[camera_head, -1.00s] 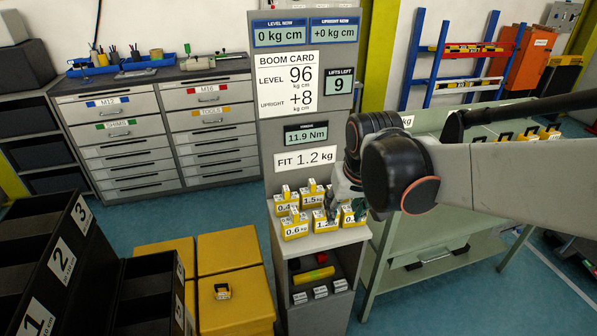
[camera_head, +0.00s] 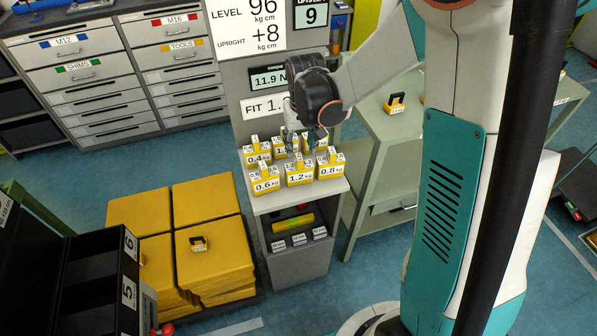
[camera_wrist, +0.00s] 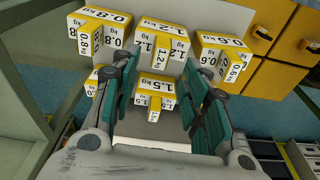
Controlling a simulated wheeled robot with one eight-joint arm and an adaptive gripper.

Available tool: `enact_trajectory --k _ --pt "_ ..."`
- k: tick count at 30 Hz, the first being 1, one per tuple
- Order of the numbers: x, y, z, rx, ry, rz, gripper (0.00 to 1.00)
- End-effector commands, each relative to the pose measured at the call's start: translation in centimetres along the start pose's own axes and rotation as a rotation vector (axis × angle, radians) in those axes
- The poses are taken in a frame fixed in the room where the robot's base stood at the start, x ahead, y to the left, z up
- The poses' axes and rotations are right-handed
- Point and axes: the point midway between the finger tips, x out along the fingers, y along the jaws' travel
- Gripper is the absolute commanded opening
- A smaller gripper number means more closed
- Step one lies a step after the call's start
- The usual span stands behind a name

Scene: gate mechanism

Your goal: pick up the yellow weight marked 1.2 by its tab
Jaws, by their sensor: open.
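The yellow weight marked 1.2 (camera_head: 299,179) stands upright in the middle of the front row on the grey cabinet's shelf. It also shows at the top middle of the wrist view (camera_wrist: 160,24), with its upright tab (camera_wrist: 143,60) facing me. My gripper (camera_head: 309,150) is open above the shelf, near the back row in the head view. In the wrist view its teal fingers (camera_wrist: 160,66) stand apart on either side of the tab, with nothing clasped. Whether they touch the tab cannot be told.
The 0.6 weight (camera_head: 266,185) and 0.8 weight (camera_head: 330,170) flank it closely. The 1.5 weight (camera_wrist: 154,90) lies between the fingers in the wrist view, lower down. The 0.4 weight (camera_head: 257,158) stands behind. A green table (camera_head: 385,125) is at the right.

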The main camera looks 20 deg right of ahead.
Motion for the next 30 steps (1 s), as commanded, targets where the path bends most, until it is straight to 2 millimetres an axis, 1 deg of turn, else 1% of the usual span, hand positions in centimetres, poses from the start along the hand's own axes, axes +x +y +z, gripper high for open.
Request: enact_trajectory --k 1,3,11,14,18,21,28,29,30 --pt "0.9 0.0 0.0 0.0 0.0 0.0 0.42" --pt "1.7 0.0 0.0 0.0 0.0 0.0 0.42" --pt "3.0 0.0 -0.1 0.0 0.0 0.0 0.42" --pt "4.1 0.0 -0.1 0.0 0.0 0.0 0.42" --pt "6.3 -0.1 -0.2 0.0 0.0 0.0 0.42" --pt "7.3 -0.1 -0.2 0.0 0.001 0.0 0.42" --pt "7.5 -0.1 -0.2 0.0 0.0 0.0 0.42" --pt "7.5 -0.1 -0.2 0.0 0.0 0.0 0.39" --pt "7.5 -0.1 -0.2 0.0 0.0 0.0 0.3"
